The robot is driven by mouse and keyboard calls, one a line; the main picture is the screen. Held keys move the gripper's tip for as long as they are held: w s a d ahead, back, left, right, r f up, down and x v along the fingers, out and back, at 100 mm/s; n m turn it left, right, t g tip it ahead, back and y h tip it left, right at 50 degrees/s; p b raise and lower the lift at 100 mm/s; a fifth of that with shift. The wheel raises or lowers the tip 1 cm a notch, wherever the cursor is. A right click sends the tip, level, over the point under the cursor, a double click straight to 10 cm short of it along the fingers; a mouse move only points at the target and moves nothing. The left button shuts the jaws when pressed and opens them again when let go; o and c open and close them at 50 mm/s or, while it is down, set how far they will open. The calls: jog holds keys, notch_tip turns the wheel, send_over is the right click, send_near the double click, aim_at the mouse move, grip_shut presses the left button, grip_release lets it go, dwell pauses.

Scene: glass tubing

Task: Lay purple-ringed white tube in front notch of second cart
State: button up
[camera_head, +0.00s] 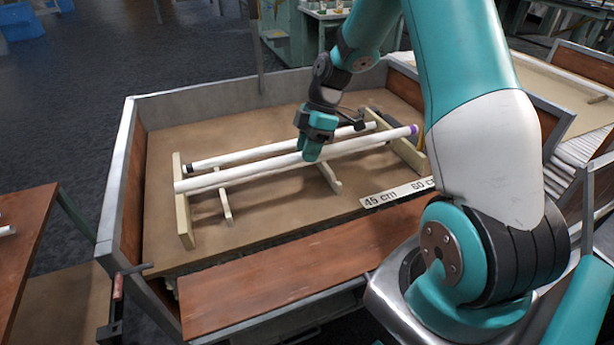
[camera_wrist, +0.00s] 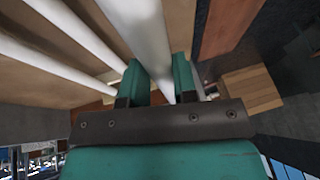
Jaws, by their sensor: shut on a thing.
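The purple-ringed white tube (camera_head: 255,168) spans the cart's bed lengthwise, its purple ring at the right end in the head view. My gripper (camera_head: 312,150) is shut on it near the middle. In the wrist view, the white tube (camera_wrist: 147,32) runs between the fingers of my gripper (camera_wrist: 159,80). The cart (camera_head: 170,105) has wooden end supports; the left support (camera_head: 184,215) stands by the tube's left end, and the right support (camera_head: 408,152) is partly behind the tube. Whether the tube rests in notches cannot be told.
A second white tube (camera_head: 235,157) with a black ring at its left end lies behind, roughly parallel. A label strip (camera_head: 395,192) marked 45 cm and 60 cm lies at the bed's front right. Another cart (camera_head: 560,85) stands at the right. A brown table (camera_head: 25,225) is at the left.

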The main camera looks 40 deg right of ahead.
notch_tip(320, 180, down, 8)
jog(key=shift+r, duration=0.15)
jog(key=o, duration=0.9)
jog(key=shift+o, duration=0.2)
jog(key=s+v, duration=0.1)
jog(key=v, duration=1.1)
jog(key=s+a+r+m, duration=0.1)
jog(key=s+a+r, duration=0.1)
jog(key=a+r, duration=0.45)
jog(key=s+a+r+m, duration=0.2)
jog(key=a+r, duration=0.1)
jog(key=a, duration=0.7)
jog(key=s+a+r+m, duration=0.1)
jog(key=s+a+m, duration=0.1)
jog(key=s+a, duration=0.3)
jog(key=s+a+r+m, duration=0.2)
jog(key=s+a, duration=0.4)
jog(key=s, duration=0.7)
jog(key=shift+r+t+h, duration=0.3)
jog(key=shift+t+h, duration=0.1)
